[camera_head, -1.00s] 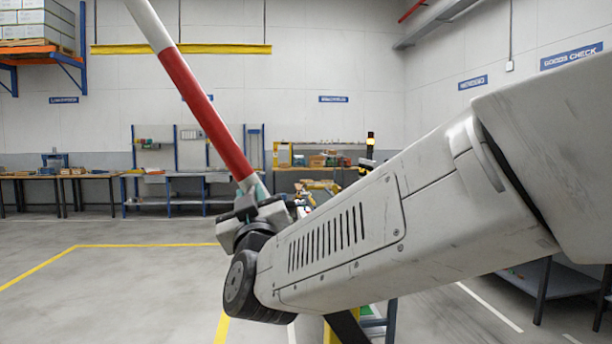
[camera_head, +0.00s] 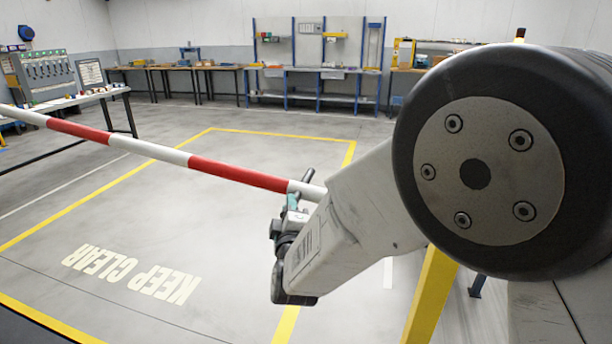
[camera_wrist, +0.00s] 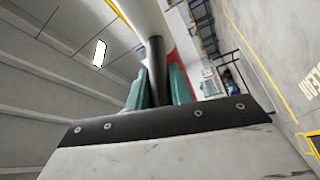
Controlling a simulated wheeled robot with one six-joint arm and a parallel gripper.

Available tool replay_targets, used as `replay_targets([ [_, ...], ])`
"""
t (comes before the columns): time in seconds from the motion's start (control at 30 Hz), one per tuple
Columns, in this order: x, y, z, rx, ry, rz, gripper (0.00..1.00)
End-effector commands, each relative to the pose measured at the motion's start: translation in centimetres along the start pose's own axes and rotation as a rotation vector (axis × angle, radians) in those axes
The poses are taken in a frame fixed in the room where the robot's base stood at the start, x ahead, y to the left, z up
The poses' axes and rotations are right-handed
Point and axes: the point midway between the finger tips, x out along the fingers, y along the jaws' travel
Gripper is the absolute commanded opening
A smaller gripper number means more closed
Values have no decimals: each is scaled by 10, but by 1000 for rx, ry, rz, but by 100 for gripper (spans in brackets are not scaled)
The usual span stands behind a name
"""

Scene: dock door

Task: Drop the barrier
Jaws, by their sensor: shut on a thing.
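The barrier (camera_head: 160,152) is a long red and white striped pole in the head view. It runs from the left edge down to the right, near level with a slight tilt. My gripper (camera_head: 293,201) is at its right part, just under the pole. In the wrist view the teal fingers (camera_wrist: 159,88) are closed around a black handle (camera_wrist: 156,68) that joins the white pole (camera_wrist: 146,18). My arm hides the barrier's right end and its pivot.
A yellow post (camera_head: 431,291) stands at the lower right, partly behind my arm. Yellow lines mark a clear floor area with KEEP CLEAR lettering (camera_head: 130,273). Workbenches (camera_head: 318,75) line the back wall, and a panel table (camera_head: 75,98) stands at left.

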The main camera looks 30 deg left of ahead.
Motion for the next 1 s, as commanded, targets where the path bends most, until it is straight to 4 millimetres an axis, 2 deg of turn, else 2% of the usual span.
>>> replay_targets([
  [0.1, 0, -22, 8, -54, -4, -15, 0],
  [0.3, -2, -46, 15, -114, -5, -36, 0],
  [0.5, -3, -56, 19, -141, -6, -46, 0],
  [0.87, -5, -62, 22, -147, -8, -58, 0],
  [0.9, -6, -63, 22, -147, -8, -60, 25],
  [0.97, -6, -64, 22, -147, -8, -61, 42],
  [1.0, -6, -63, 21, -147, -8, -60, 43],
])
